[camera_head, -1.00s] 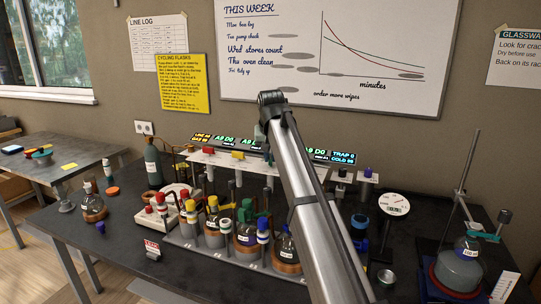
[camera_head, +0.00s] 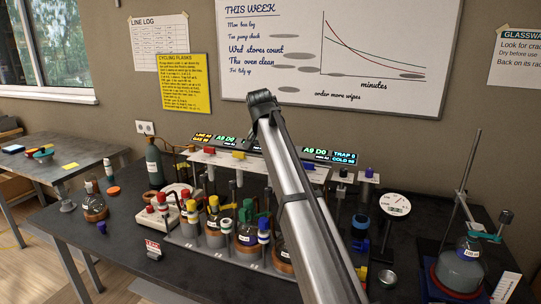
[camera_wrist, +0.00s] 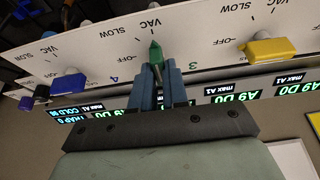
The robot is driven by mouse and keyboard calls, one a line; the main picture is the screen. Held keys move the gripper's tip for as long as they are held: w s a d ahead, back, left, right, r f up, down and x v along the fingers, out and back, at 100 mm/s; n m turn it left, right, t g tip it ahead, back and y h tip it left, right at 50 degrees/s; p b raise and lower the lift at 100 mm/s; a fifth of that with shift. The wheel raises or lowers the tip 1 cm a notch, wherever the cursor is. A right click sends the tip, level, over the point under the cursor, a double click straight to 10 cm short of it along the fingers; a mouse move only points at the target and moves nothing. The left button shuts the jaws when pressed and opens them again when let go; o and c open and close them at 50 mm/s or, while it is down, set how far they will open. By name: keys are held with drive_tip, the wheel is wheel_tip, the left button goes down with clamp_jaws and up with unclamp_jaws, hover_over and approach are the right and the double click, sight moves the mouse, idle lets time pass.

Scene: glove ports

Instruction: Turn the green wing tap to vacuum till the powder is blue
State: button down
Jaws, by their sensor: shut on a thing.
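The green wing tap (camera_wrist: 156,52) is on the white panel (camera_wrist: 85,45) in the wrist view, which shows the panel upside down. My gripper (camera_wrist: 158,75) is shut on it, with a blue finger on each side. In the head view my arm hides the tap and gripper. A green-capped flask (camera_head: 246,236) stands in the front rack there; its contents look dark with a brownish lower part, and the powder colour is unclear.
A yellow tap (camera_wrist: 268,48) and a blue tap (camera_wrist: 70,84) flank the green one closely. Lit displays (camera_wrist: 230,97) run along the panel.

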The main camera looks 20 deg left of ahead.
drive_tip(key=c, duration=1.1)
unclamp_jaws()
drive_tip(key=shift+c, duration=0.2)
drive_tip(key=v, duration=1.4)
drive_tip(key=shift+f, duration=0.1)
